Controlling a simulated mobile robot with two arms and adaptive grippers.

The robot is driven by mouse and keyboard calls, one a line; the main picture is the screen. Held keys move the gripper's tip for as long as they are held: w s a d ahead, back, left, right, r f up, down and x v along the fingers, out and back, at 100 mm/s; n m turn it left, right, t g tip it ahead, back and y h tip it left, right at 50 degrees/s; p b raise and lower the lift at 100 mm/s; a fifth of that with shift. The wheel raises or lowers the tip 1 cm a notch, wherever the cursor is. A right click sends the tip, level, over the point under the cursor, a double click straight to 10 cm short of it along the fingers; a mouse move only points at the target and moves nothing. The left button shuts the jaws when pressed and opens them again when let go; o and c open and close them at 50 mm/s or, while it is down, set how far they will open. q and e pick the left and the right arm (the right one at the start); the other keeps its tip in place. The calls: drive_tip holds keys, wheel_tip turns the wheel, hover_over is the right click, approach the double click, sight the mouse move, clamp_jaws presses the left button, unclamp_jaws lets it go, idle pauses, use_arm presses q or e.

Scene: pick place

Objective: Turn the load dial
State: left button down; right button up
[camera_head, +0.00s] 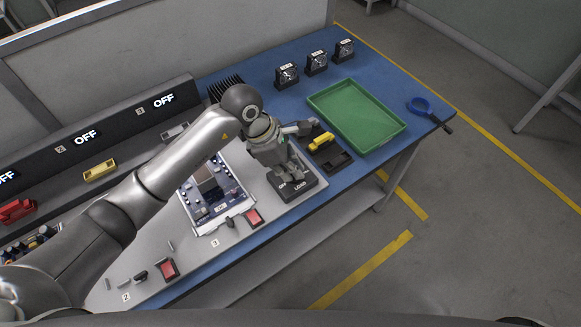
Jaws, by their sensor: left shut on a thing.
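The load dial's dark base plate (309,186), marked "LOAD", lies on the grey panel near the right end of the bench. My left gripper (291,180) reaches down over it from the left, its fingers shut on the dial. The knob itself is hidden by the fingers, so I cannot see which way it points. My right gripper is not in view.
A circuit board (214,205) lies left of the dial. Several gauges (287,76) stand behind. "OFF" displays (163,101) line the left.

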use_arm(q)
drive_tip(key=n+t+b, duration=0.1)
drive_tip(key=n, duration=0.1)
drive_tip(key=n+t+b, duration=0.1)
drive_tip(key=n, duration=0.2)
drive_tip(key=shift+s+d, duration=0.1)
drive_tip(key=shift+s, duration=0.1)
drive_tip(key=shift+n+t+y+b, duration=0.3)
drive_tip(key=shift+n+b, duration=0.15)
drive_tip(key=shift+n, duration=0.55)
drive_tip(key=c, duration=1.6)
unclamp_jaws()
drive_tip(key=shift+o, duration=0.2)
drive_tip(key=shift+s, duration=0.1)
drive_tip(key=v, duration=1.2)
